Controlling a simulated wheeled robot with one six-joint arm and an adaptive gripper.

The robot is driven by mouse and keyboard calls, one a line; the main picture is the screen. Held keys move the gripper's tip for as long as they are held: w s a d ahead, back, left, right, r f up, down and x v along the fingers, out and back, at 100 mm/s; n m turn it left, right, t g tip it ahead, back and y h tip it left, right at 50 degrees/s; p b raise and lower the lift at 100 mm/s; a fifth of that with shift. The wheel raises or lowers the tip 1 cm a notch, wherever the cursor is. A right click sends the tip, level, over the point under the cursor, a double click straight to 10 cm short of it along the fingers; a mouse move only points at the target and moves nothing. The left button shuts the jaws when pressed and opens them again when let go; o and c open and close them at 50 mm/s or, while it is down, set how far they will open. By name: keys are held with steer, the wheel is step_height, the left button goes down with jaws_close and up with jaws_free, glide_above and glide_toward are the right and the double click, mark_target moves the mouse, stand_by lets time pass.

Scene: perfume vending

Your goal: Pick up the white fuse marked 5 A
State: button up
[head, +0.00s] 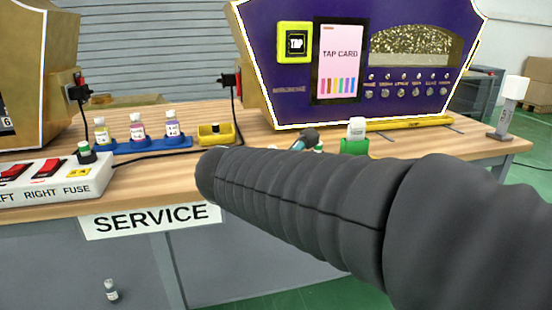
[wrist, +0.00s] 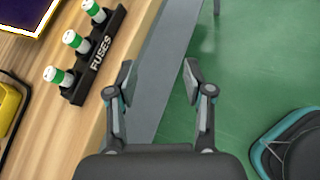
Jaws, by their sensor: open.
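Three fuses with white tops and green bands stand in a black rack (wrist: 98,60) lettered FUSES, at the upper left of the wrist view: a lower one (wrist: 54,76), a middle one (wrist: 73,40) and an upper one (wrist: 93,10). Their ratings are too small to read, so I cannot tell which is 5 A. My gripper (wrist: 159,80) is open and empty, to the right of the rack, over the table's edge and the floor. In the head view my dark arm hides most of the rack area.
A white switch box (head: 40,190) with red switches stands at the left. Small bottles sit on a blue stand (head: 150,146) beside a yellow tray (head: 232,134). A purple vending machine (head: 290,90) stands behind. A green holder (head: 355,147) bears a white-capped item. Green floor lies in front.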

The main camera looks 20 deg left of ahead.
steer(key=s+a+r+n+t+y, duration=0.1)
steer(key=a+n+t, duration=0.15)
steer(key=a, duration=0.45)
steer(key=s+a+r+n+t, duration=0.15)
steer(key=a+n, duration=0.25)
steer(key=a, duration=0.4)
steer(key=b+x, duration=0.1)
steer(key=x, duration=0.8)
steer(key=shift+r, duration=0.15)
steer(key=shift+r+b+x, duration=0.2)
steer(key=shift+b+x, duration=0.15)
steer(key=shift+x, duration=2.25)
steer(key=shift+a, duration=0.1)
jaws_close()
